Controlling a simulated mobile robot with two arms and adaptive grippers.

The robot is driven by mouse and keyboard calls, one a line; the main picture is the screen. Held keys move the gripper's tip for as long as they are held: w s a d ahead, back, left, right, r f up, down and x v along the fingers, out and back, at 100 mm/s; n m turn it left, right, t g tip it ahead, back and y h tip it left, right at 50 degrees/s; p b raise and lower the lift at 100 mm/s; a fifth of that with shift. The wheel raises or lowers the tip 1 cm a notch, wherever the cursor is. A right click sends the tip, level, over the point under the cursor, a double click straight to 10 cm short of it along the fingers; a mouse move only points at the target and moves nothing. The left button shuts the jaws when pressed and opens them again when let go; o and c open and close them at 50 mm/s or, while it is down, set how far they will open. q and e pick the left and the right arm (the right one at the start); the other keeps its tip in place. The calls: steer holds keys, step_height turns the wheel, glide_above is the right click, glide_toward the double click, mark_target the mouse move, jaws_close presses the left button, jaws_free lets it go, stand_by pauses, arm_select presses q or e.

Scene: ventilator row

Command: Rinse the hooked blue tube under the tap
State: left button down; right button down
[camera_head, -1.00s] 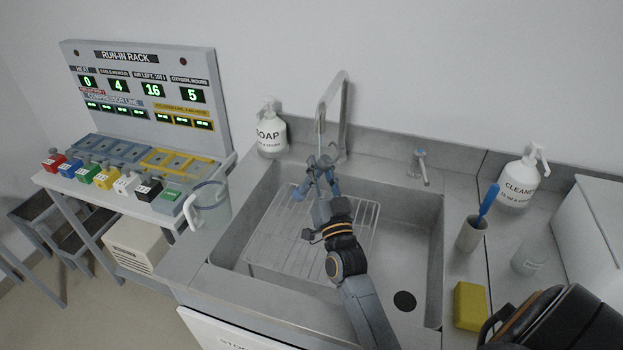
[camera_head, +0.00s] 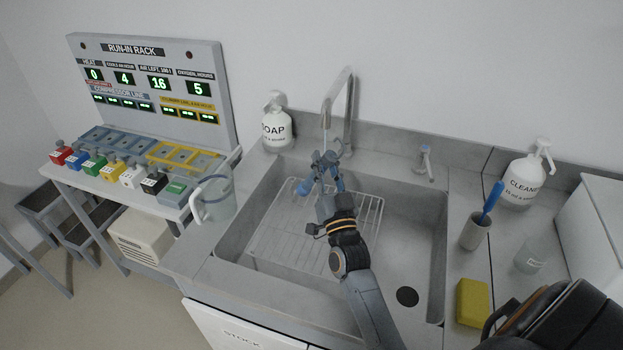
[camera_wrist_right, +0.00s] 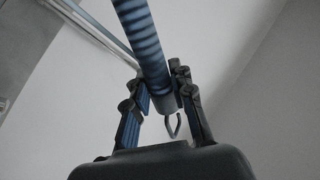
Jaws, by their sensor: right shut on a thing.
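My right gripper (camera_head: 324,166) is over the back of the sink, just below and in front of the tap's spout. The metal tap (camera_head: 346,105) arches above it. In the right wrist view, the gripper (camera_wrist_right: 168,108) is shut on the ribbed blue tube (camera_wrist_right: 145,45), near its grey end. A small metal hook sticks out of that end, between the fingers. The tube runs up out of the top of that view. In the head view, blue parts show at the fingers, and I cannot clearly separate tube from finger. My left gripper is not in view.
The steel sink (camera_head: 412,255) has a wire rack (camera_head: 275,245) under the gripper. A soap bottle (camera_head: 278,128) stands behind at left, a clear jug (camera_head: 217,203) left. A tap lever (camera_head: 424,160), brush cup (camera_head: 475,232) and yellow sponge (camera_head: 472,302) are at right.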

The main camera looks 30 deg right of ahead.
steer(key=shift+d, duration=0.15)
steer(key=shift+s+d, duration=0.25)
steer(key=shift+d, duration=0.15)
steer(key=s+a+p, duration=0.3)
steer(key=s, duration=0.4)
steer(key=shift+s, duration=0.25)
stand_by(0.5)
stand_by(1.2)
